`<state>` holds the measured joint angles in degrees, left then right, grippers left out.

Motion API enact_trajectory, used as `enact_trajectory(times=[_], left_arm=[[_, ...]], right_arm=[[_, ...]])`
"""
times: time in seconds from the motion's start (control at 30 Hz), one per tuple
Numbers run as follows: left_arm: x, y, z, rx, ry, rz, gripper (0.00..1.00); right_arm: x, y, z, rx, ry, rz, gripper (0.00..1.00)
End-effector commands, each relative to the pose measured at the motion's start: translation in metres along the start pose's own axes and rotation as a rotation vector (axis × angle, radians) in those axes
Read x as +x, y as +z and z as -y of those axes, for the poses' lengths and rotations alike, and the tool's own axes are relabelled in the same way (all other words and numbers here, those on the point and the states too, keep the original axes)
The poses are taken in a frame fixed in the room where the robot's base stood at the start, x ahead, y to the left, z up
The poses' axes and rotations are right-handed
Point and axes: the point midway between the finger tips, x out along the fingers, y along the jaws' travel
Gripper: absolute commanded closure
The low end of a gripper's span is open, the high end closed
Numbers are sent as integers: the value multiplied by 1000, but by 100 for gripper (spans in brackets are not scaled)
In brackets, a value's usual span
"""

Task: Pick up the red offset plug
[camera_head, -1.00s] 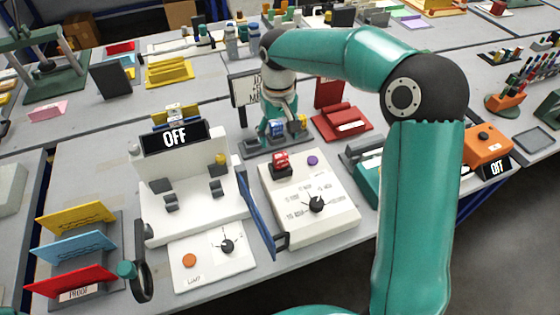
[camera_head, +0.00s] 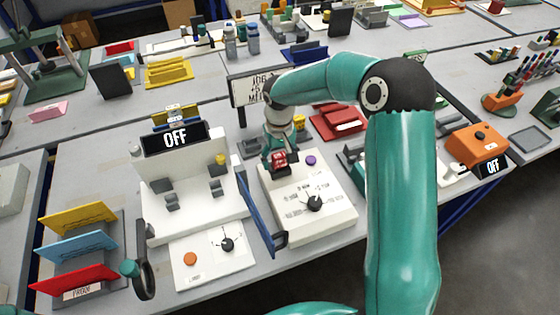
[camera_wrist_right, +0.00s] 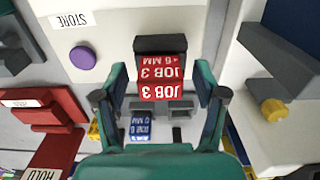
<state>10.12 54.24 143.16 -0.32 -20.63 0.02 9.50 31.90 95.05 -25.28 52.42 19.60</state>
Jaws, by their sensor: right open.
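The red offset plug (camera_head: 279,162) sits in a dark socket on top of the white control box (camera_head: 327,222). In the right wrist view the plug (camera_wrist_right: 162,78) reads "JOB 3 +6 MM" and lies between the two finger pads. My right gripper (camera_head: 280,157) is open around the plug, one finger on each side, with gaps visible in the right wrist view (camera_wrist_right: 161,88). It partly hides the plug in the head view. My left gripper is not in view.
A purple button (camera_head: 311,160) and a black dial (camera_head: 314,203) are on the same box. A blue plug (camera_wrist_right: 140,128) stands in a holder behind. A red holder (camera_head: 338,123) stands behind right.

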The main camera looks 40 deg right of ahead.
Motion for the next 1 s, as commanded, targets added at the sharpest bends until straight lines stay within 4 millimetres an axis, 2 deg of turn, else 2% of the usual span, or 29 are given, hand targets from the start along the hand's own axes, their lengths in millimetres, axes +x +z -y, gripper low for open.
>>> enact_trajectory(times=[0.07, 0.43, 0.77, 1.0], left_arm=[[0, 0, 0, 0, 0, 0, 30], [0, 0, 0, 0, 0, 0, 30], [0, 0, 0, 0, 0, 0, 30], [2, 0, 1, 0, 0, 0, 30]], right_arm=[[0, 0, 0, 0, 0, 0, 31], [0, 0, 1, -1, 0, 0, 92], [-3, -1, 1, -2, 0, -1, 94], [-20, -2, 2, -1, -1, -4, 94]])
